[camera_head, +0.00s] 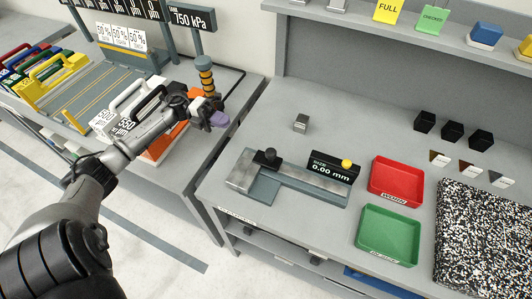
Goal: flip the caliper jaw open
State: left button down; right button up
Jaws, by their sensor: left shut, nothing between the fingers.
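The caliper (300,180) lies on the grey bench in the middle of the view. It has a pale metal bar, a blue-grey lower part, a black knob (270,156) and a black display (330,170) reading 0.00 mm with a yellow button. I see no clear gap at its jaw. My left gripper (210,113) is shut with nothing held, up and left of the caliper and apart from it. A small purple piece shows at its tip. My right gripper is not in view.
A red tray (397,181) and a green tray (388,234) stand right of the caliper. A speckled mat (485,240) is farther right. A small metal block (301,123) sits behind the caliper. The left table holds handled cases and a sign post (199,45).

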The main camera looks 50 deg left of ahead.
aim_at(260, 155)
pick_arm(q)
jog(key=shift+s+a+f+m+g+b, duration=0.1)
jog(key=shift+s+f+m+g+b, duration=0.2)
jog(key=shift+g, duration=0.35)
jog(key=shift+s+a+f+m+g+b, duration=0.1)
jog(key=shift+f+m+g, duration=0.25)
jog(key=shift+g, duration=0.3)
jog(key=shift+d, duration=0.15)
jog(key=x, duration=1.2)
jog(key=shift+w+d+f, duration=0.1)
jog(key=shift+d, duration=0.05)
jog(key=shift+w+d, duration=0.2)
jog(key=shift+d, duration=0.5)
jog(key=shift+d, duration=0.1)
